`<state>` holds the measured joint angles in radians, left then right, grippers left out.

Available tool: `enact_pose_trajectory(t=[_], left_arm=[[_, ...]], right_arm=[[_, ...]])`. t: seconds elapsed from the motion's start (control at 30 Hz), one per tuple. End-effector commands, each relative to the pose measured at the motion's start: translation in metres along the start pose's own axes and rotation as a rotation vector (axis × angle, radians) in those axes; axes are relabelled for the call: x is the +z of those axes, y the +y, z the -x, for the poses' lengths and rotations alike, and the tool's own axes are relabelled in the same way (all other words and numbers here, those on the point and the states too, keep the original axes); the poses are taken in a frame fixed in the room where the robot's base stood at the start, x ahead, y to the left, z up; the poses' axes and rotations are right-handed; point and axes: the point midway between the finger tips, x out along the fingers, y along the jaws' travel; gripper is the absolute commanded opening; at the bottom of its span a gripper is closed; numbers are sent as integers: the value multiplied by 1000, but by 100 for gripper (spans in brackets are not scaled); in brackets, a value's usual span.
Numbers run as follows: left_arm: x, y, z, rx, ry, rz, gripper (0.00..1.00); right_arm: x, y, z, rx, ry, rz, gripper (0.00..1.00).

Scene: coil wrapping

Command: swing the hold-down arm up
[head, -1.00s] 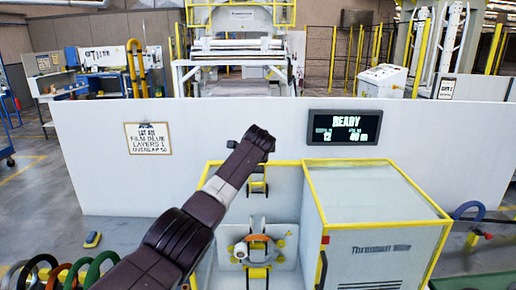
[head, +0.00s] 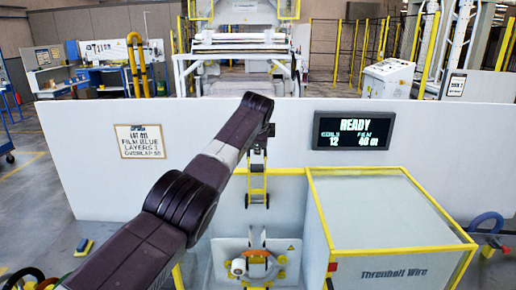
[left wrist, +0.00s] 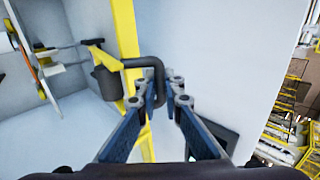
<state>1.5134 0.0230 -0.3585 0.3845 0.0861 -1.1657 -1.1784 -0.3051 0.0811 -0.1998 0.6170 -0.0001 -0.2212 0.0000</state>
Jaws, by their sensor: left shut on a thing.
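My left arm reaches in from the lower left in the head view. Its gripper (head: 262,142) is at the arm's far end, above the wrapping station, and its fingers are hard to make out there. In the left wrist view the two blue fingers (left wrist: 167,85) are shut on a black bent handle (left wrist: 155,66) joined to a yellow bar, which I take as the hold-down arm (left wrist: 126,45). A yellow frame with black ends (head: 257,183) shows below the gripper in the head view. The coil (head: 256,257) sits on the station's plate below it. My right gripper is not in view.
A grey cabinet with yellow edges (head: 385,210) stands close on the right. A white barrier (head: 90,190) runs behind the station, with a READY display (head: 353,130) and an order sign (head: 140,141). A dark cylinder (left wrist: 107,82) is beside the yellow bar.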

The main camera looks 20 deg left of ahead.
Motion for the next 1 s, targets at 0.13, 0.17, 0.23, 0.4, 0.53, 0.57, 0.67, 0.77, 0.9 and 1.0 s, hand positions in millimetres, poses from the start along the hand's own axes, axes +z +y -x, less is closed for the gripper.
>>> enact_pose_trajectory(t=[0.13,0.17,0.23,0.4,0.53,0.57,0.67,0.77,0.9,1.0], left_arm=[[0,1,-1,2,-1,1,11],[0,1,-1,2,-1,1,14],[0,1,-1,1,-1,1,22],[0,0,-1,0,-1,1,25],[0,0,0,-1,-1,1,25],[0,0,0,-1,-1,1,25],[0,-1,2,-3,0,1,25],[0,-1,6,-3,0,1,25],[0,-2,15,-3,1,0,25],[0,-1,24,-4,1,0,25]], right_arm=[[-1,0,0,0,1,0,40],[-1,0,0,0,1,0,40],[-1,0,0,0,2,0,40],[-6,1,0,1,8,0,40],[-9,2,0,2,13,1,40],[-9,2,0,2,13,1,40],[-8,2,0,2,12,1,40],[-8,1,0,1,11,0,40],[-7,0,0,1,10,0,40],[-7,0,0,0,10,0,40]])
